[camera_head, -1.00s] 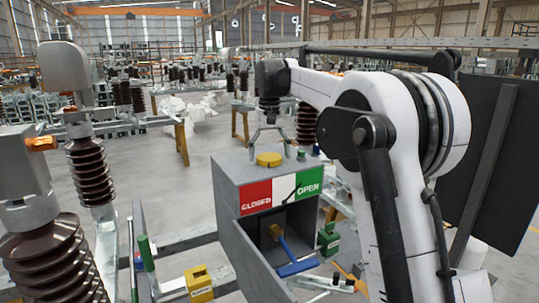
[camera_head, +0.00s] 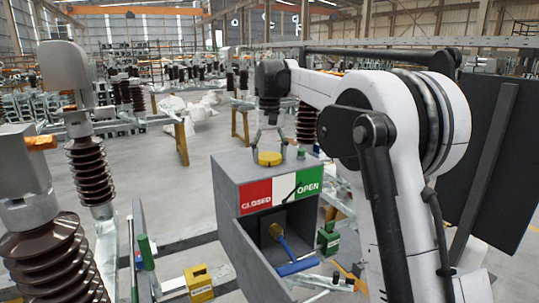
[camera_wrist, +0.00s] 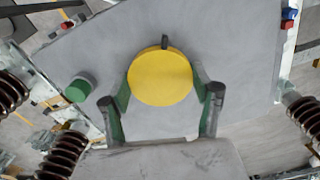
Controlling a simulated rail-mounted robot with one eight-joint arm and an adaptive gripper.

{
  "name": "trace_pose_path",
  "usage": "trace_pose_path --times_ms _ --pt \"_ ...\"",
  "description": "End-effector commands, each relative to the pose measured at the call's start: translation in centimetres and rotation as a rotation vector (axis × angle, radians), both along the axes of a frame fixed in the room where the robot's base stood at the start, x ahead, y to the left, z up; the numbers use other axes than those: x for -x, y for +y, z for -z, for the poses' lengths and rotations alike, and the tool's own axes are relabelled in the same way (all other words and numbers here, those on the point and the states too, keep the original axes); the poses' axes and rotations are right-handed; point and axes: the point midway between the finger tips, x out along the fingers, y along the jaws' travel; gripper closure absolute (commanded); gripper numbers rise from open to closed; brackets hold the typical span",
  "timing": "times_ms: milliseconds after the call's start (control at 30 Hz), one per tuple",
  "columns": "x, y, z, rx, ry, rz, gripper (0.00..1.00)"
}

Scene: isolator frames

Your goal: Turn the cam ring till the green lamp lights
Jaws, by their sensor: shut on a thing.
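The cam ring appears to be the yellow disc (camera_head: 269,159) on top of the grey box (camera_head: 228,178); it also shows in the wrist view (camera_wrist: 160,78), with a small dark tab at its rim. My gripper (camera_head: 269,154) reaches down from above, its two fingers on opposite sides of the disc and shut on it. Both fingers show in the wrist view (camera_wrist: 160,86). A small green cap (camera_head: 301,154), possibly the lamp, stands on the box top beside the disc. It also shows in the wrist view (camera_wrist: 77,90), dull green, with no clear glow.
The box front has a red CLOSED panel (camera_head: 256,196) and a green OPEN panel (camera_head: 309,181) with a dark pointer between them. Below, a blue-handled lever (camera_head: 297,267) sticks out. Brown ribbed insulators (camera_head: 90,172) stand at left. A yellow block (camera_head: 199,284) stands front left.

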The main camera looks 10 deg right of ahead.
Motion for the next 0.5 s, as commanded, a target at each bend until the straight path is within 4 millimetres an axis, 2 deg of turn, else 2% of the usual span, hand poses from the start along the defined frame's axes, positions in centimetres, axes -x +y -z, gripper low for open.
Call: trace_pose_path --times_ms 500 --pt "-0.05 -0.09 -0.04 0.0 -0.001 -0.322 0.67"
